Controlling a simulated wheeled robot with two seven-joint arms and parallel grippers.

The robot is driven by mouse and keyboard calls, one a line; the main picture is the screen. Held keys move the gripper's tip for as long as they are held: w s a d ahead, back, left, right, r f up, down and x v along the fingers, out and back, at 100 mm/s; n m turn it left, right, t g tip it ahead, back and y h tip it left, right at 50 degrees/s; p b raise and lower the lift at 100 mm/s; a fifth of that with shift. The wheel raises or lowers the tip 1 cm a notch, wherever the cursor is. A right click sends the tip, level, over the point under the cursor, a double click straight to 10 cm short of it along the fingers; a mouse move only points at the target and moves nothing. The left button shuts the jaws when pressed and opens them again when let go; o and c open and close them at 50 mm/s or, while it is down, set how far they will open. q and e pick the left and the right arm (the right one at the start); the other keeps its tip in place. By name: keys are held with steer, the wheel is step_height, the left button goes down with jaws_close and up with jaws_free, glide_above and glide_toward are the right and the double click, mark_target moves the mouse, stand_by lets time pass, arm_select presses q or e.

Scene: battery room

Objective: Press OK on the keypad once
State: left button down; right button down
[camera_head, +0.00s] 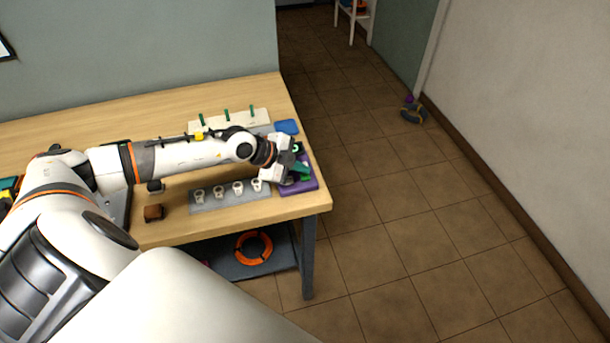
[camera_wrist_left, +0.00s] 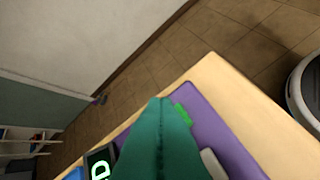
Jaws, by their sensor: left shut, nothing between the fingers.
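The keypad is a purple panel (camera_head: 300,188) at the right end of the table; it also shows in the wrist view (camera_wrist_left: 215,135). A green button (camera_wrist_left: 182,114) and a pale grey button (camera_wrist_left: 211,162) sit on it, and a dark display with a bright green character (camera_wrist_left: 100,165) is beside the fingers. No OK lettering is readable. My left gripper (camera_head: 301,168) is over the keypad, its teal fingers (camera_wrist_left: 159,101) shut and empty. They hide part of the panel, and I cannot tell whether they touch it. My right gripper is not in view.
A cream panel with green levers (camera_head: 256,117) and a blue item (camera_head: 287,127) lie behind. A grey strip with several white fittings (camera_head: 230,199) and a brown block (camera_head: 154,213) lie in front. An orange ring (camera_head: 253,247) is below. Floor right of the table is mostly clear.

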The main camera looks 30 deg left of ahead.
arm_select(q)
steer(key=shift+f, duration=0.15)
steer(key=shift+f, duration=0.25)
steer(key=shift+f, duration=0.45)
stand_by(0.7)
steer(key=shift+r+p, duration=0.9)
steer(key=shift+p, duration=0.6)
step_height(320, 180, up, 5)
steer(key=p, duration=0.6)
